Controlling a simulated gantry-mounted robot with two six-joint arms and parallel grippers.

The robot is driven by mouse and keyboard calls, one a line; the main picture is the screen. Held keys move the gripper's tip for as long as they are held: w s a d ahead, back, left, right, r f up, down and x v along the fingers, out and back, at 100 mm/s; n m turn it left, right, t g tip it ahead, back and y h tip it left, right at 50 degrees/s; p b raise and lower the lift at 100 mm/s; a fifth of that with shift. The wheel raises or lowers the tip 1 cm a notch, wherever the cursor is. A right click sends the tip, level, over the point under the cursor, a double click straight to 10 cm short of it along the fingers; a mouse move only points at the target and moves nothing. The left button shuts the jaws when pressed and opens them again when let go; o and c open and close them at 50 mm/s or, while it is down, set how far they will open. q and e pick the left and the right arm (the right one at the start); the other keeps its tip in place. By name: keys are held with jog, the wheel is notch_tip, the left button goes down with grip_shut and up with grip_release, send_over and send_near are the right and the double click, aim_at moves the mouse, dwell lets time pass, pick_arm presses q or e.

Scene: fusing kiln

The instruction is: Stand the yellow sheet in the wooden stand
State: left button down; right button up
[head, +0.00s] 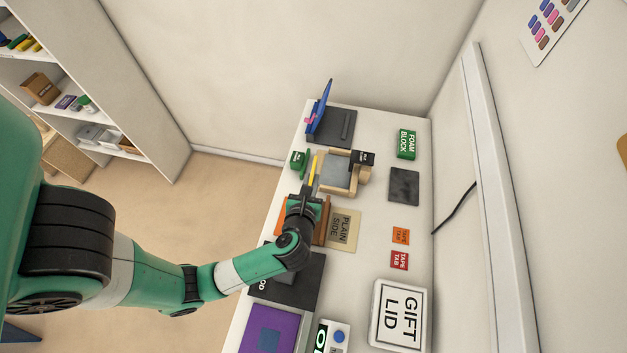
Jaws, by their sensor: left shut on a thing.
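My left gripper (307,189) reaches over the table from the left and is shut on the yellow sheet (313,166). The sheet shows as a thin, nearly edge-on yellow strip beyond the fingers. A brown wooden stand (324,226) lies under and beside the gripper's wrist, which hides much of it. A pale wooden holder (357,187) with a grey panel is just right of the sheet. I cannot tell whether the sheet touches it. My right gripper is out of view.
A dark holder with a blue upright piece (320,107) stands at the far end. A green foam block (406,144), dark square (404,186), plain-side plate (343,231), tape tabs (400,236) and gift lid (399,316) lie along the table. Bare tabletop shows between them.

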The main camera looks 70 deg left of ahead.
pick_arm(q)
jog(key=shift+f+b, duration=4.95)
jog(key=shift+f, duration=0.75)
jog(key=shift+w+d, duration=0.1)
jog(key=shift+w, duration=0.05)
jog(key=shift+w+d+m+g+p, duration=0.3)
jog(key=shift+w+d+m+p, duration=0.15)
jog(key=shift+w, duration=0.35)
jog(key=shift+w+d+f+m+g+y, duration=0.15)
jog(key=shift+w+d+m, duration=0.15)
jog(key=shift+w, duration=0.15)
jog(key=shift+w+d+f+m+g+y, duration=0.15)
jog(key=shift+w+d, duration=0.1)
jog(key=shift+w, duration=0.2)
